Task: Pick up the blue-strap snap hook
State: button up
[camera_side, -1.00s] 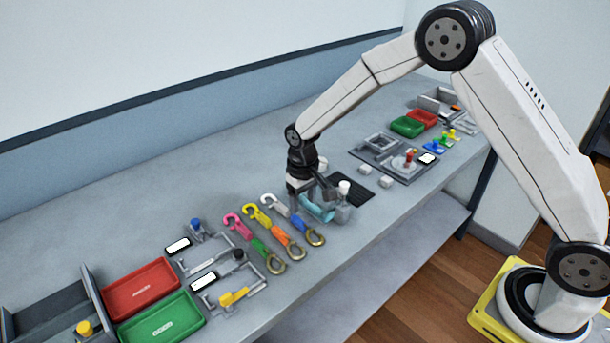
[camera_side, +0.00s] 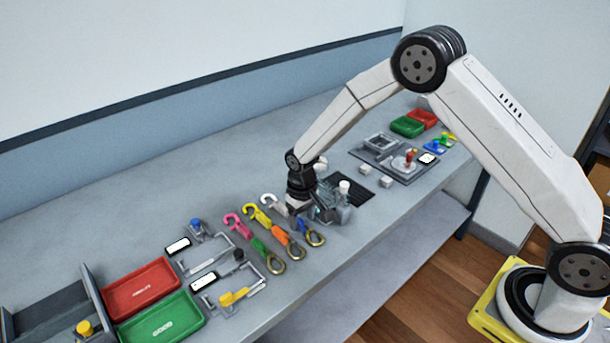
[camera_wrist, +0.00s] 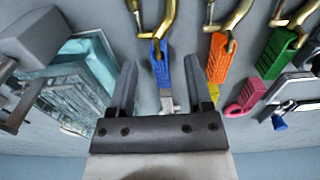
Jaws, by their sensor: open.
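The blue-strap snap hook lies on the grey bench, with its blue strap (camera_wrist: 161,66) and brass hook (camera_wrist: 152,20) in the wrist view. In the side view its blue strap (camera_side: 313,238) shows beside my gripper, and its white end (camera_side: 274,206) lies on the other side. My gripper (camera_wrist: 142,82) is open, with its two fingers on either side of the blue strap in the wrist view.
An orange-strap hook (camera_wrist: 217,58) and a green-strap hook (camera_wrist: 277,52) lie to the right in the wrist view. A teal-edged clear block (camera_wrist: 84,75) stands close outside the left finger. Red (camera_side: 140,285) and green (camera_side: 162,319) trays stand at the left in the side view.

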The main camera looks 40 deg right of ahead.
jog(key=shift+f, duration=0.85)
grip_shut()
